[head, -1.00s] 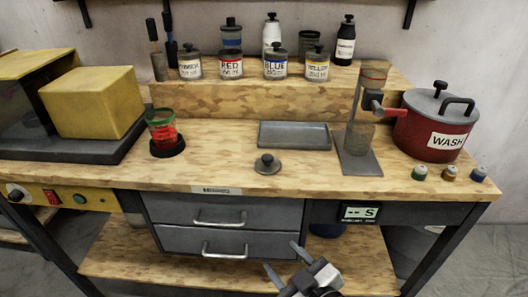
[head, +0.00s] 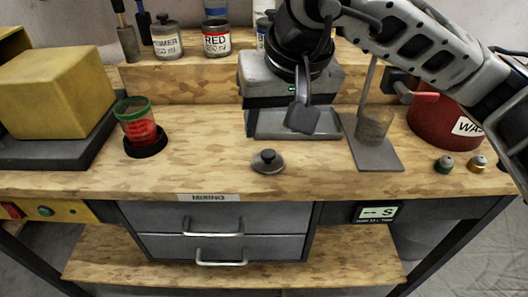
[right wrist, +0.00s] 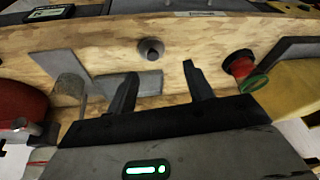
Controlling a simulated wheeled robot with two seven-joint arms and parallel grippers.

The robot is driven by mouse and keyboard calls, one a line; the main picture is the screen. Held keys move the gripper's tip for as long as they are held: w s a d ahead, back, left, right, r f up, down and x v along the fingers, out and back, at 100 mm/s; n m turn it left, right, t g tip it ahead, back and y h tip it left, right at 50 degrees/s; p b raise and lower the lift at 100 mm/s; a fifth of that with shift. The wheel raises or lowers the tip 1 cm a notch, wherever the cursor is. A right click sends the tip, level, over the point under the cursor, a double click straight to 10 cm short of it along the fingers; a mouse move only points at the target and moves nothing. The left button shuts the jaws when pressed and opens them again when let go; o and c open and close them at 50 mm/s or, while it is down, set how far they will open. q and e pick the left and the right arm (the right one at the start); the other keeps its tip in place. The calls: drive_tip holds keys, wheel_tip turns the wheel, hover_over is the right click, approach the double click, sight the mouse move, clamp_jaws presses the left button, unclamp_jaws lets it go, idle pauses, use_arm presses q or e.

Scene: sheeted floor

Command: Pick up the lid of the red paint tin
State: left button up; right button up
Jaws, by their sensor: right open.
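A loose dark grey round lid with a knob (head: 268,161) lies on the bench top in front of the grey tray. It also shows in the right wrist view (right wrist: 150,50), beyond the fingertips and roughly between them. The tin labelled RED (head: 216,42) stands on the raised shelf; I see no clear knob on its top. My right gripper (head: 277,120) is open and empty above the tray, behind the lid and apart from it. Its two fingers (right wrist: 160,75) are spread in the right wrist view. My left gripper is not in view.
A red cup with a green rim (head: 138,126) stands left of the lid. The grey tray (head: 258,131) is partly hidden by my gripper. A stand with a glass beaker (head: 374,128) and the red WASH pot (head: 432,122) are to the right. The bench around the lid is clear.

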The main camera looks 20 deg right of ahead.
drive_tip(key=w+d+h, duration=0.1)
drive_tip(key=w+d, duration=0.1)
hover_over(269, 155)
drive_tip(key=s, duration=0.3)
drive_tip(key=shift+t, duration=0.3)
wheel_tip(269, 155, down, 8)
drive_tip(key=shift+w+f+p, duration=0.1)
drive_tip(key=shift+w+p, duration=0.05)
drive_tip(key=shift+p, duration=0.25)
drive_tip(key=shift+p+x, duration=0.7)
drive_tip(key=shift+x, duration=2.2)
drive_tip(key=shift+w, duration=0.15)
drive_tip(key=c, duration=1.1)
